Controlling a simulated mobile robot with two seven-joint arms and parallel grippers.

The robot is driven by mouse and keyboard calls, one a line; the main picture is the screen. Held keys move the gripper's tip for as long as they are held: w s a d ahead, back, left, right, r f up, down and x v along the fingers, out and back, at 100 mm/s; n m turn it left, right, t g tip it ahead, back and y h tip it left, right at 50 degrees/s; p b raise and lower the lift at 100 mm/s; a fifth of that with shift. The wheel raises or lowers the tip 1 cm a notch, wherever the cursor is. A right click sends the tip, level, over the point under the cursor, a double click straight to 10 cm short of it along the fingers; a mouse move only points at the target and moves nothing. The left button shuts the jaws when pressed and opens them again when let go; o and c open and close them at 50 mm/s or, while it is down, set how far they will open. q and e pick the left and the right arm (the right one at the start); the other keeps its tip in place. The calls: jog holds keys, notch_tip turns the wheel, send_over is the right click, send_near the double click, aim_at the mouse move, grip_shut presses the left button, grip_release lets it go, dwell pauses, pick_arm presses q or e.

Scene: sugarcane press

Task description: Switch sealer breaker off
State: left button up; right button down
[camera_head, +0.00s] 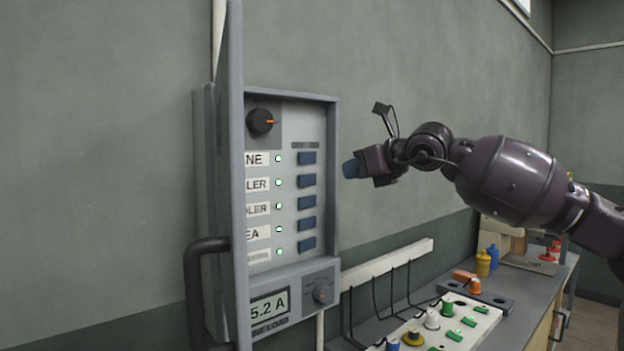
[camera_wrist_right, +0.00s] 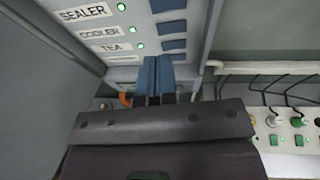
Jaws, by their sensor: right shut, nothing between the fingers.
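The breaker panel (camera_head: 292,115) hangs on the wall with its door (camera_head: 236,180) swung open. The sealer label shows partly as "LER" (camera_head: 258,184) in the second row; the door edge hides its start. The sealer breaker (camera_head: 307,181) is a blue switch at the right of that row, and its lamp (camera_head: 279,183) glows green. In the wrist view the full SEALER label (camera_wrist_right: 82,13) and green lamp (camera_wrist_right: 121,7) show at top left. My right gripper (camera_head: 352,169) is shut and empty, right of the panel, apart from the switches. Its blue fingertips (camera_wrist_right: 158,75) are together. My left gripper is out of view.
Several other blue breakers with green lamps share the panel, under a black rotary knob (camera_head: 260,121). A display (camera_head: 270,306) reads 5.2 A below. The black door handle (camera_head: 190,280) juts out at left. A bench (camera_head: 535,282) with a control board (camera_head: 488,318) stands lower right.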

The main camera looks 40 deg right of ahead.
aim_at(304, 179)
jog(key=shift+r+x, duration=0.2)
jog(key=shift+x, duration=1.75)
jog(key=shift+r+x, duration=0.15)
jog(key=shift+x, duration=1.8)
jog(key=shift+r+x, duration=0.2)
jog(key=shift+x, duration=1.75)
jog(key=shift+w+a, duration=0.15)
jog(key=shift+w, duration=0.05)
jog(key=shift+w+a, duration=0.1)
jog(key=shift+w, duration=0.1)
jog(key=shift+s+f, duration=0.1)
jog(key=shift+s, duration=0.05)
